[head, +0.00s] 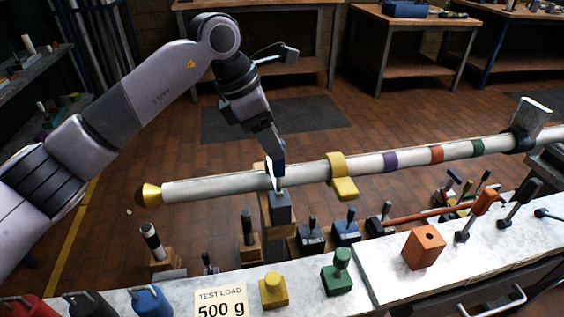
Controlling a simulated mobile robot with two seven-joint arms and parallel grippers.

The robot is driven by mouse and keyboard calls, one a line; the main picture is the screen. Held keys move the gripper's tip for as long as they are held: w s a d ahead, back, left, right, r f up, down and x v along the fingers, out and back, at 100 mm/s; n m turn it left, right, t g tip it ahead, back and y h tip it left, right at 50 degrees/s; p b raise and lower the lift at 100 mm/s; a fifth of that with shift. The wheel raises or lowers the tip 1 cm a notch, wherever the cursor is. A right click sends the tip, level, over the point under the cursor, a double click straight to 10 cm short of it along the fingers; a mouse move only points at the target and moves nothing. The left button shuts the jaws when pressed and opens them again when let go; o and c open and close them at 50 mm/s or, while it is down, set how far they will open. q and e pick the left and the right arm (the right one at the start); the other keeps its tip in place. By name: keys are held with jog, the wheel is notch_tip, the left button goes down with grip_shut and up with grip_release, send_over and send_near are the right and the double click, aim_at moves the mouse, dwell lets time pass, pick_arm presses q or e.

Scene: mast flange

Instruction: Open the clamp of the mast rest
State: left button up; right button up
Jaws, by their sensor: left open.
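A long white mast (225,186) runs from a yellow end cap (149,194) at the left up to the right edge. Near its left part a rest with a grey block (280,207) on a wooden post stands under the mast. The rest's clamp is mostly hidden by the gripper, so its state cannot be told. My left gripper (275,158) reaches down from above at the rest, its fingers open beside the mast. I cannot tell whether it touches the clamp. My right gripper is not in view.
A yellow collar (341,176) with a tab sits on the mast right of the rest. A dark bracket with a grey plate (530,116) is farther right. Several tools and blocks, including an orange block (424,246), stand on the front bench (385,283).

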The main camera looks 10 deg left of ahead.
pick_arm(q)
jog(key=x, duration=0.6)
jog(key=shift+r, duration=0.1)
grip_shut()
